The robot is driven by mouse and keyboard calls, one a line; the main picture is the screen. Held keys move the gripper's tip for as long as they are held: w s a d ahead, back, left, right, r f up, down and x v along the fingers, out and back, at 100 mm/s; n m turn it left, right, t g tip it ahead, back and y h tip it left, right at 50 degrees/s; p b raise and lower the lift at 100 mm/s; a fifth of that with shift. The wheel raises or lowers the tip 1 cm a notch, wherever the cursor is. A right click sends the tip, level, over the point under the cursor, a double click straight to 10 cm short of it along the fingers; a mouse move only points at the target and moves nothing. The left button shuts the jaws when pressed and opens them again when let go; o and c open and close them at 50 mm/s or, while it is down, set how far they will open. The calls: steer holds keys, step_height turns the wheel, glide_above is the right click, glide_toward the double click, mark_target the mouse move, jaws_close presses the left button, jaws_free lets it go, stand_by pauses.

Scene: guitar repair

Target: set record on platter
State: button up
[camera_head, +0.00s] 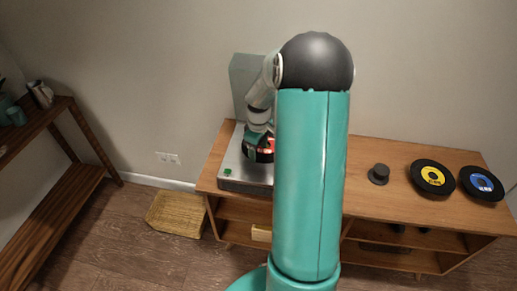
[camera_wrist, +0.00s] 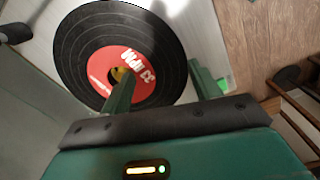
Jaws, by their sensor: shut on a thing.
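A black record with a red "33 RPM" label (camera_wrist: 150,50) fills the upper middle of the wrist view. My gripper (camera_wrist: 158,75) is shut on it, with one finger across the label and the other beyond the rim. In the head view the gripper (camera_head: 260,150) is over the turntable (camera_head: 235,168), and a bit of the red label shows there. The platter is hidden under the record. I cannot tell whether the record touches it.
A yellow-label record (camera_head: 432,178), a blue-label record (camera_head: 481,184) and a dark knob-like object (camera_head: 378,174) are on the wooden cabinet (camera_head: 385,205). The turntable's raised lid (camera_head: 245,75) stands behind. A tonearm (camera_wrist: 15,33) shows at the wrist view's upper left. My arm hides the cabinet's middle.

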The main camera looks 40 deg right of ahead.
steer(key=shift+s+d, duration=0.1)
steer(key=shift+s, duration=0.05)
stand_by(0.4)
steer(key=shift+r, duration=0.6)
stand_by(0.5)
steer(key=shift+f, duration=0.6)
steer(key=shift+a+f, duration=0.2)
steer(key=shift+f, duration=0.2)
stand_by(0.3)
steer(key=shift+d+r, duration=0.1)
steer(key=shift+r, duration=0.3)
steer(key=shift+r, duration=0.45)
